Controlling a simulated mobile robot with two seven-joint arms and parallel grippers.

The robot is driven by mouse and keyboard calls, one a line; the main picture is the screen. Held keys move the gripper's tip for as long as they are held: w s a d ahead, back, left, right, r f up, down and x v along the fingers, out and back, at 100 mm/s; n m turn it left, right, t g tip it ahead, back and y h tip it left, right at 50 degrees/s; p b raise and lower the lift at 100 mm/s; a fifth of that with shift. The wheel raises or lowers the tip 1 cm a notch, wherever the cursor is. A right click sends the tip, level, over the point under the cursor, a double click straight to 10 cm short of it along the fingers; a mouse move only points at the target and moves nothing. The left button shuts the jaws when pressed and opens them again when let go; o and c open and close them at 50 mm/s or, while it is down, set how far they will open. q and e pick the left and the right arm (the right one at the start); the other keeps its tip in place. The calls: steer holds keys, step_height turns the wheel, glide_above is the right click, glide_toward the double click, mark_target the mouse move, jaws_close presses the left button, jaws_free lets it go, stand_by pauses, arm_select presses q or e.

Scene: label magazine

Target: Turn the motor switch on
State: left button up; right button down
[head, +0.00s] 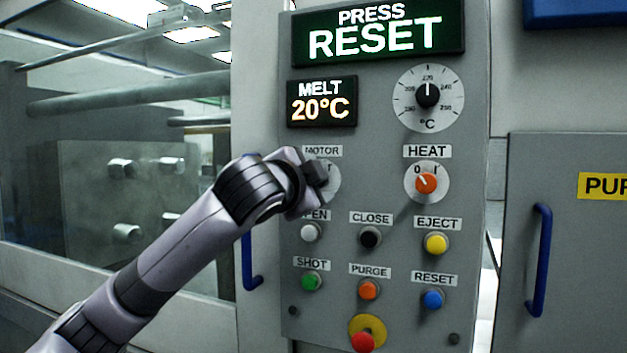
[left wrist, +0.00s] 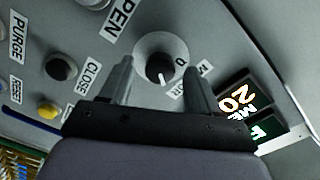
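The motor switch is a black knob (left wrist: 160,68) on a round pale dial, with a white pointer line. In the left wrist view the pointer line lies toward the lower side of the knob, and a 0 mark sits to the knob's right. In the head view its dial (head: 332,184) is mostly covered by my left gripper (head: 318,177), below the MOTOR label (head: 322,151). In the left wrist view my left gripper (left wrist: 158,84) is open and empty, its fingers apart with the knob showing between and beyond the tips. My right gripper is not in view.
The heat switch (head: 427,183) is to the right, with several push buttons below, including white (head: 311,232) and black (head: 370,237). A sign (head: 375,32) reads PRESS RESET; a display (head: 321,103) reads MELT 20°C. Blue handles flank the panel.

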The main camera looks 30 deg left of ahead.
arm_select(q)
steer(key=v, duration=0.7)
steer(key=shift+b, duration=0.45)
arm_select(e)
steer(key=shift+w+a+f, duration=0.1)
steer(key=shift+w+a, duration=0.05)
arm_select(q)
steer(key=shift+s, duration=0.1)
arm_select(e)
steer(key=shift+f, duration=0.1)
